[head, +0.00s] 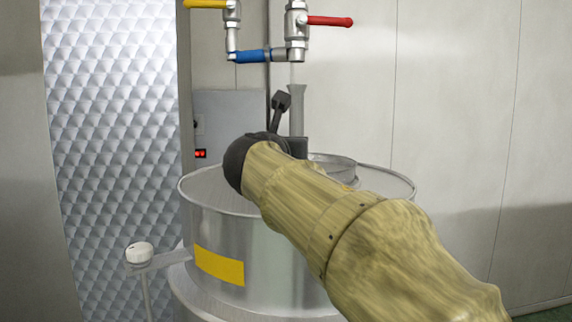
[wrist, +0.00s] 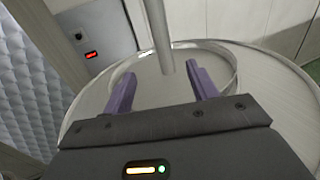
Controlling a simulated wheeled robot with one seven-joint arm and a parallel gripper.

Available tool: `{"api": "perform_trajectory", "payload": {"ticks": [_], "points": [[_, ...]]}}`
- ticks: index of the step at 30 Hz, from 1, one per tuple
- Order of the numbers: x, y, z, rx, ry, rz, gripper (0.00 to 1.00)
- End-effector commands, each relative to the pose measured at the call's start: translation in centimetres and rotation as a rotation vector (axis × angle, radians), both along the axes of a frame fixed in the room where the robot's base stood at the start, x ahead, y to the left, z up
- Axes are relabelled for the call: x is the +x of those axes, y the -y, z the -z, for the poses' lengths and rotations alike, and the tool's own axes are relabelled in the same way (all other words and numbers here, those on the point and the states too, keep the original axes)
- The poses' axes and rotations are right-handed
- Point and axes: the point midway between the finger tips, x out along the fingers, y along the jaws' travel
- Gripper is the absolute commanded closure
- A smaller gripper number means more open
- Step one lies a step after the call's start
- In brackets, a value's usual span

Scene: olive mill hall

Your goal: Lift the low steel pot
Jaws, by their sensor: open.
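The low steel pot (head: 338,167) sits on the flat top of a large steel drum (head: 225,230), partly hidden behind my arm in the head view. In the wrist view, its curved rim and wall (wrist: 229,66) show beyond and around my fingers. My gripper (wrist: 161,69) is open, with its two purple fingers apart over the pot area. A grey upright rod (wrist: 158,35) shows between and beyond the fingertips; I cannot tell whether it is joined to the pot. In the head view, my wrist hides most of the gripper.
Pipes with a yellow-handled and a red-handled valve (head: 328,21) hang above the drum. A grey box with a red display (head: 200,153) is on the wall behind. A quilted metal panel (head: 110,130) stands at left. A white knob (head: 139,252) sticks out beside the drum.

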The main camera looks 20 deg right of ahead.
Motion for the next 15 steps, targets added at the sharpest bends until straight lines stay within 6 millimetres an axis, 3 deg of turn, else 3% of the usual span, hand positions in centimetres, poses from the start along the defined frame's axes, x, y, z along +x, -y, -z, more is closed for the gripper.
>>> {"api": "perform_trajectory", "payload": {"ticks": [9, 15], "points": [[0.2, 0.3, -0.1, 0.0, 0.0, 0.004, 0.42], [2.3, 1.5, -0.2, -0.001, -0.003, 0.006, 0.42]]}}
